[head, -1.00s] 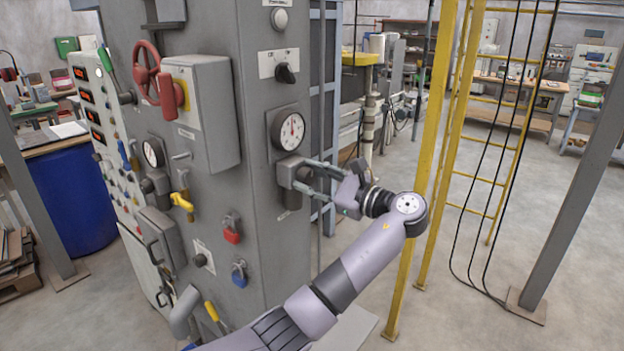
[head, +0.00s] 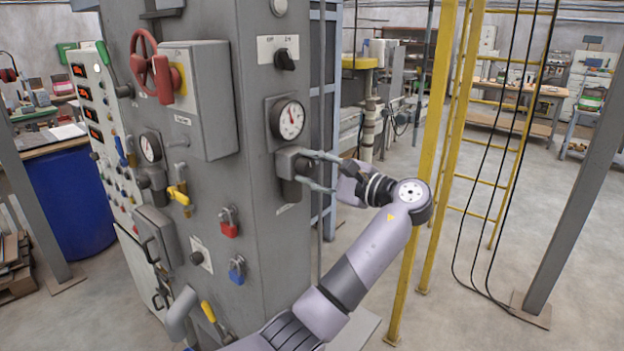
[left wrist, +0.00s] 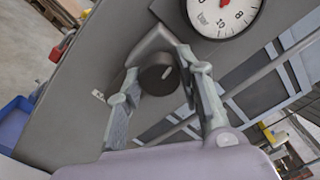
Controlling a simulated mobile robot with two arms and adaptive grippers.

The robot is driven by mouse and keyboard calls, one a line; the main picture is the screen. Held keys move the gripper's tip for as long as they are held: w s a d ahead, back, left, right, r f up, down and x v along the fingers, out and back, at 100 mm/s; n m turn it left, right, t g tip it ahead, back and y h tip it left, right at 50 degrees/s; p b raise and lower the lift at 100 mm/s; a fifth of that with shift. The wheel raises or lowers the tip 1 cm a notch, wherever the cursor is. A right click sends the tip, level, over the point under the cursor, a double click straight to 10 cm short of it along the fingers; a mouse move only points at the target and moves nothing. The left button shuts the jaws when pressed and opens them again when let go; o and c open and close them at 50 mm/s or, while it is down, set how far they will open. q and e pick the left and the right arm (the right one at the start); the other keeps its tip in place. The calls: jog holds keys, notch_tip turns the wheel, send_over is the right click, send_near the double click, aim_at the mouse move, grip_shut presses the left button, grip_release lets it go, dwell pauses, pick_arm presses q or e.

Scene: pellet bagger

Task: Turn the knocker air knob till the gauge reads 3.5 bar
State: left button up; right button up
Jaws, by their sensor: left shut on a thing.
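The knocker air knob (left wrist: 158,78) is a dark round knob with a pale mark, on a grey regulator body (head: 288,162) on the cabinet's narrow face. My left gripper (head: 312,170) reaches it from the right. The round white gauge (head: 289,119) sits just above the regulator. Its needle points roughly upward in the head view, but the exact reading is too small to tell. Part of the dial (left wrist: 235,18) shows in the left wrist view, cut by the top edge.
A black selector switch (head: 285,60) sits above the gauge. A yellow post (head: 428,150) stands behind my arm. Open floor lies to the right.

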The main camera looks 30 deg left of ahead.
pick_arm(q)
jog(key=shift+f+n+b, duration=0.2)
jog(key=shift+n+b, duration=0.65)
jog(key=shift+n, duration=0.15)
jog(key=shift+n+b, duration=0.5)
jog(key=shift+n, duration=0.1)
jog(key=shift+r, duration=0.1)
jog(key=o, duration=1.2)
jog(key=shift+c, duration=0.2)
jog(key=shift+r, duration=0.1)
jog(key=s+d, duration=0.1)
jog(key=d, duration=1.1)
